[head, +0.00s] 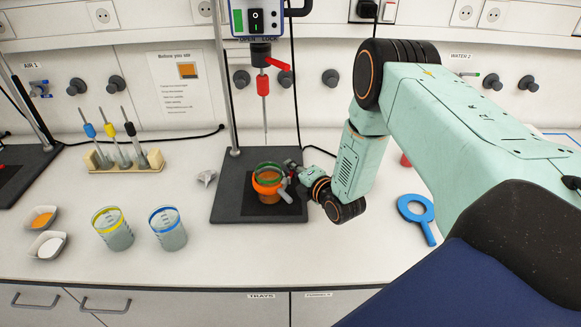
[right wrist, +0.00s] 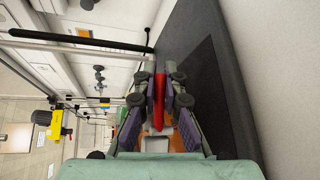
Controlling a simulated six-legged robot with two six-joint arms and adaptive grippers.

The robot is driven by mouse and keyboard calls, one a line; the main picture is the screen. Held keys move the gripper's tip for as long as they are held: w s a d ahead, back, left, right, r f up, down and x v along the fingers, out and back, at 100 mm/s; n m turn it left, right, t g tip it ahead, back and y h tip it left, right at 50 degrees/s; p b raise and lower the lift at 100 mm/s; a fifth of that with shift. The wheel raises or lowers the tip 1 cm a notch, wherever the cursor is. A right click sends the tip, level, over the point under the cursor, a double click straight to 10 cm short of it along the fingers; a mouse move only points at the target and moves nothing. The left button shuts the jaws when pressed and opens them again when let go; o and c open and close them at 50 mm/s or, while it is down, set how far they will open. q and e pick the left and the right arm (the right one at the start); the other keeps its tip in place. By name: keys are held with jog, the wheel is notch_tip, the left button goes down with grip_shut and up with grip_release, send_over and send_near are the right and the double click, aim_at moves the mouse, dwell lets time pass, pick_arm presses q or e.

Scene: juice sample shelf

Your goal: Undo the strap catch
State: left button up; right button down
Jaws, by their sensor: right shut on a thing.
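A beaker with a green rim and an orange band or contents (head: 268,184) stands on the black base of the stand (head: 229,190) in the head view. My right gripper (head: 289,172) is at the right side of this beaker, low over the base. In the right wrist view, my right gripper (right wrist: 159,78) is shut on a narrow red piece (right wrist: 160,88), which looks like the strap catch lever. Its fingers mostly hide the catch in the head view, and I cannot tell whether the catch is fastened. A grey part shows at the beaker's right side. My left gripper is out of view.
A red lever (head: 278,64) and a thin probe hang above the beaker. Two beakers, yellow-rimmed (head: 113,232) and blue-rimmed (head: 168,232), stand at the left front. A tube rack (head: 124,160) is behind them. A blue ring tool (head: 417,212) lies right. The counter front-centre is clear.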

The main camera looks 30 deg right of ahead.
jog(key=shift+s+d+r+m+h, duration=0.1)
jog(key=shift+m+h, duration=0.35)
jog(key=shift+h, duration=0.15)
jog(key=shift+s+d+r+m+h, duration=0.1)
jog(key=shift+m+h, duration=0.35)
jog(key=shift+h, duration=0.15)
jog(key=c, duration=1.4)
grip_release()
jog(key=shift+f, duration=0.1)
jog(key=shift+c, duration=0.2)
jog(key=shift+s, duration=0.15)
jog(key=v, duration=1.1)
jog(key=shift+s+a+r, duration=0.2)
jog(key=shift+s, duration=0.1)
